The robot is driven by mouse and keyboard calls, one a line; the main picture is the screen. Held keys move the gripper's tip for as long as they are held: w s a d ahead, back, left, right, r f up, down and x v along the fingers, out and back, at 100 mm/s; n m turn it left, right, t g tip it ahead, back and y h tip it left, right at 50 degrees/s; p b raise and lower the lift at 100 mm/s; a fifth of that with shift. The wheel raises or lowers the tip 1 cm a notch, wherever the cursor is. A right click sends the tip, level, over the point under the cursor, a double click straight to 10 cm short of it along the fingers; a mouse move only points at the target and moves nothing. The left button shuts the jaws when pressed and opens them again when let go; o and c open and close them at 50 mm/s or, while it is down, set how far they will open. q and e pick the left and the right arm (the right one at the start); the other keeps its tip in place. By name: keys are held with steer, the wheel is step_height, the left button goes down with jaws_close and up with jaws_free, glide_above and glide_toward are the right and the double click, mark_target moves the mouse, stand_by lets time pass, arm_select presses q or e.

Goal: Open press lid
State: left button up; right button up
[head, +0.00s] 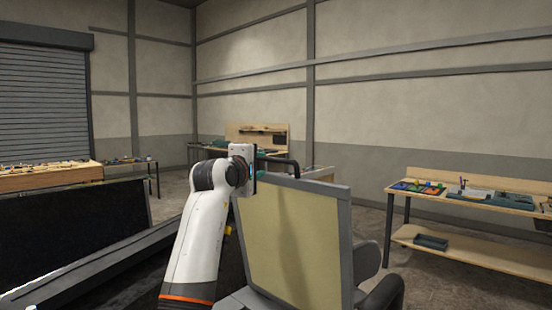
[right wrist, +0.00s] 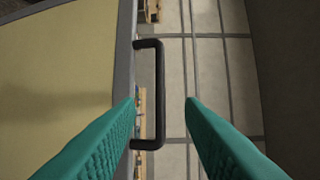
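The press lid (head: 294,240) is a pale yellow panel in a grey frame, standing steeply raised in the middle of the head view. It also fills the left of the right wrist view (right wrist: 55,80). Its black bar handle (head: 280,160) is on the top edge and shows in the right wrist view (right wrist: 160,95). My right gripper (right wrist: 160,102) has its two teal fingers apart, with the handle bar between them and clear space to the right finger. My left gripper is not in view.
A workbench (head: 480,198) with coloured trays stands at the right. Another bench (head: 50,178) is at the left, and one with a wooden backboard (head: 257,137) is at the back wall. Floor shows between the press and the right bench.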

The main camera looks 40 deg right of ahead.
mark_target(272, 161)
steer(key=x, duration=0.1)
steer(key=p+x, duration=0.1)
steer(key=x, duration=0.1)
steer(key=p+x, duration=0.1)
steer(key=x, duration=0.1)
steer(key=shift+r, duration=0.3)
steer(key=x, duration=0.1)
steer(key=p+x, duration=0.1)
steer(key=x, duration=0.2)
steer(key=shift+w+d+f+p, duration=0.1)
steer(key=shift+d+f+p, duration=0.25)
steer(key=shift+w+d, duration=0.1)
steer(key=shift+d, duration=0.1)
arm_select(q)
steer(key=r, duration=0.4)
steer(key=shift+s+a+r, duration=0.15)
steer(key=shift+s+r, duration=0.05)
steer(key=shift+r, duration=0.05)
arm_select(e)
steer(key=shift+w+d, duration=0.1)
jaws_close()
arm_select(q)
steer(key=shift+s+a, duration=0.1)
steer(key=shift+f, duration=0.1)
arm_select(e)
steer(key=shift+f, duration=0.1)
